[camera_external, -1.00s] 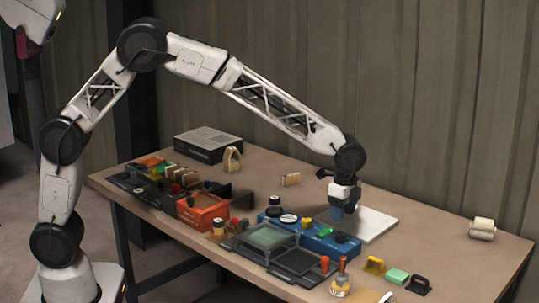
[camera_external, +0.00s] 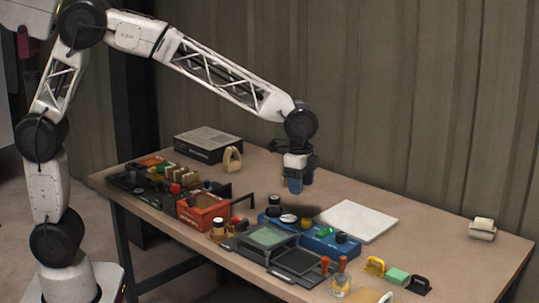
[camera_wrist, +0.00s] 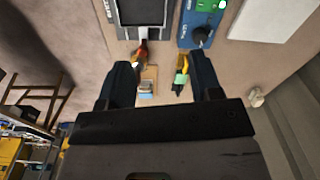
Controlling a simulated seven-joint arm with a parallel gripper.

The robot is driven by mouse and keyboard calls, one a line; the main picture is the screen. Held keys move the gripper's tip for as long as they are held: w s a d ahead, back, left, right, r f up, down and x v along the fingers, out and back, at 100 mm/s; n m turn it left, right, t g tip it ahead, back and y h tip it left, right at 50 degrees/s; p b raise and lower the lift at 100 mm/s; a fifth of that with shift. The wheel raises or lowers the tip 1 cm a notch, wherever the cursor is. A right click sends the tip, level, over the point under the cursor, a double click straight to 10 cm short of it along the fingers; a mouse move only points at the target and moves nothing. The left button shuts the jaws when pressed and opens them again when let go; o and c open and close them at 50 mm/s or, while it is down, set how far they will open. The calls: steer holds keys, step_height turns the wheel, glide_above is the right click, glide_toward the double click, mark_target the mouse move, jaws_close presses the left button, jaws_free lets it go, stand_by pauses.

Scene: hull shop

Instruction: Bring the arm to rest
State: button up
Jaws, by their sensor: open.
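My gripper (camera_external: 295,183) hangs above the back middle of the workbench, left of the white board, with its fingers pointing down. In the wrist view my gripper (camera_wrist: 160,80) shows two dark fingers spread apart, with nothing held between them. Bench items seen through the gap lie well below the fingers. My arm reaches over the bench from the left.
Small yellow (camera_external: 374,266) and green (camera_external: 397,276) pieces lie at the front right. A pale roll (camera_external: 482,229) sits far right.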

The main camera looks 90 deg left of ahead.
steer(key=s+d+r+n, duration=0.1)
steer(key=s+r, duration=0.4)
steer(key=s, duration=0.6)
steer(key=s+d+n+t, duration=0.1)
steer(key=s+n, duration=0.4)
steer(key=s, duration=2.8)
steer(key=shift+d+f+t, duration=0.25)
steer(key=shift+t, duration=0.25)
steer(key=shift+c, duration=0.2)
